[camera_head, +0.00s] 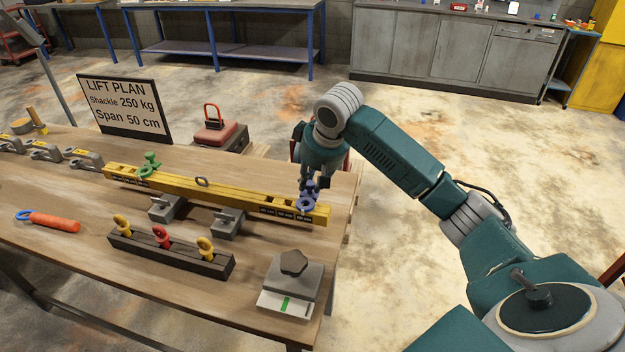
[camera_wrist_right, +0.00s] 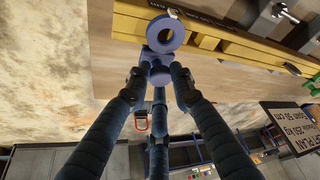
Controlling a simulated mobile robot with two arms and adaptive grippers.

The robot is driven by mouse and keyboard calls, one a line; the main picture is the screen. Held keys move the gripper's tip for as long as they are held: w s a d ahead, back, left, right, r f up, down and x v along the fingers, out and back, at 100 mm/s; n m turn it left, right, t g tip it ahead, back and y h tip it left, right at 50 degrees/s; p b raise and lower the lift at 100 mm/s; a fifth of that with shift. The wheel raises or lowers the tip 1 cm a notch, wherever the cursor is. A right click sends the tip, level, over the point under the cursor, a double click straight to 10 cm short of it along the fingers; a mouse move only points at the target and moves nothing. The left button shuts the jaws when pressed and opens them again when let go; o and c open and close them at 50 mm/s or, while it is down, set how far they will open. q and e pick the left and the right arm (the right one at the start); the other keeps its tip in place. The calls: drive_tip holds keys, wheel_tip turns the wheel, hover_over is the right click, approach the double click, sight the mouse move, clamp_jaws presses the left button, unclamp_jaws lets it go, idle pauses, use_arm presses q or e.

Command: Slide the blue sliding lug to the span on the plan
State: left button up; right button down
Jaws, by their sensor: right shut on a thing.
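The blue sliding lug (camera_head: 307,202) sits on the yellow beam (camera_head: 225,192) near its right end, by the dark span labels. My right gripper (camera_head: 312,183) is above it and shut on it. In the right wrist view the blue lug (camera_wrist_right: 160,45) shows its ring and a block, with the fingertips (camera_wrist_right: 157,80) at the block. A green lug (camera_head: 150,165) is on the beam's left part. The plan sign (camera_head: 122,105) reads "LIFT PLAN, Shackle 250 kg, Span 50 cm". The label values at the blue lug are too small to read. My left gripper is not in view.
The beam rests on two grey stands (camera_head: 228,224). In front is a dark rack (camera_head: 170,255) with yellow and red eyes. Grey shackles (camera_head: 82,158) and an orange-handled tool (camera_head: 50,220) are at left.

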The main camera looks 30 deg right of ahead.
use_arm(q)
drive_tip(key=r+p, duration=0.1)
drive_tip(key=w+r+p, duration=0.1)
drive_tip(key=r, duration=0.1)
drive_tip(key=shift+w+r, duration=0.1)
use_arm(e)
drive_tip(key=w+a, duration=0.1)
drive_tip(key=w, duration=0.1)
drive_tip(key=w+a, duration=0.2)
drive_tip(key=shift+r, duration=0.15)
drive_tip(key=shift+s, duration=0.1)
drive_tip(key=c, duration=1.5)
unclamp_jaws()
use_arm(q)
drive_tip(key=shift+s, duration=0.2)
use_arm(e)
drive_tip(key=v, duration=1.2)
